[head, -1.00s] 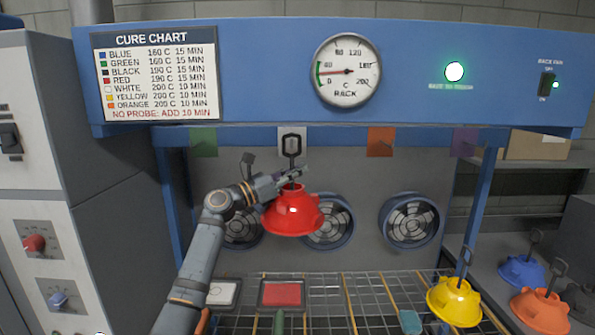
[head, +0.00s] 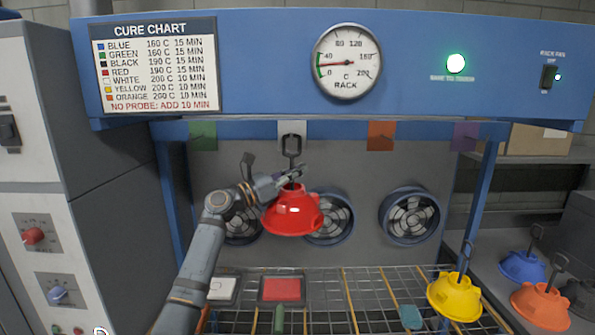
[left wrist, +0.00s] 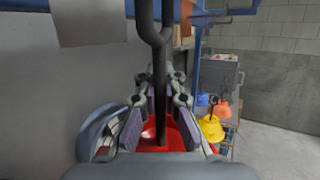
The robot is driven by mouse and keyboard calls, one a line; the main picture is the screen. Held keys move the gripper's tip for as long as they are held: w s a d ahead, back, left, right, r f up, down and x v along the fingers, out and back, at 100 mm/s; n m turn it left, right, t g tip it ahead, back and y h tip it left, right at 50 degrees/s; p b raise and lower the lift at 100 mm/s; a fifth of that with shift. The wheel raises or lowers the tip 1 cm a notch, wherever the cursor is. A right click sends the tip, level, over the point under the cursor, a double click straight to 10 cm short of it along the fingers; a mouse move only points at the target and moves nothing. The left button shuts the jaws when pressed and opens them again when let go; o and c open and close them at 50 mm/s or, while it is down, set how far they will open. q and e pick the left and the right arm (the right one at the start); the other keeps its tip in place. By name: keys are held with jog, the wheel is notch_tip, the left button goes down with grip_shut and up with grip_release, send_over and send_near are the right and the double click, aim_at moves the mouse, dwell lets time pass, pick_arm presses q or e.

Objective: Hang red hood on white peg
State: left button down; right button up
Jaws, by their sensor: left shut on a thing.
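The red hood (head: 291,216) hangs upright below my left gripper (head: 291,176), in front of the fans. My left gripper is shut on the hood's dark stem; the stem (left wrist: 160,95) shows between the fingers in the left wrist view. The hood's dark hook loop reaches up to the white tag (head: 292,128) on the blue rail. The white peg itself is not clearly seen, and I cannot tell whether the hook is around it or only in front of it. In the left wrist view the hood (left wrist: 174,135) is partly hidden behind the gripper. My right gripper is not in view.
A green tag (head: 203,137), an orange tag (head: 380,136) and a purple tag (head: 465,137) mark the same rail. A yellow hood (head: 455,299) stands at the wire rack's right end. Blue (head: 522,267) and orange (head: 540,308) hoods stand farther right. A grey cabinet is at left.

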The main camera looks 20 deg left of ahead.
pick_arm(q)
jog(key=c, duration=1.4)
grip_release()
jog(key=shift+s+r, duration=0.1)
jog(key=v, duration=1.2)
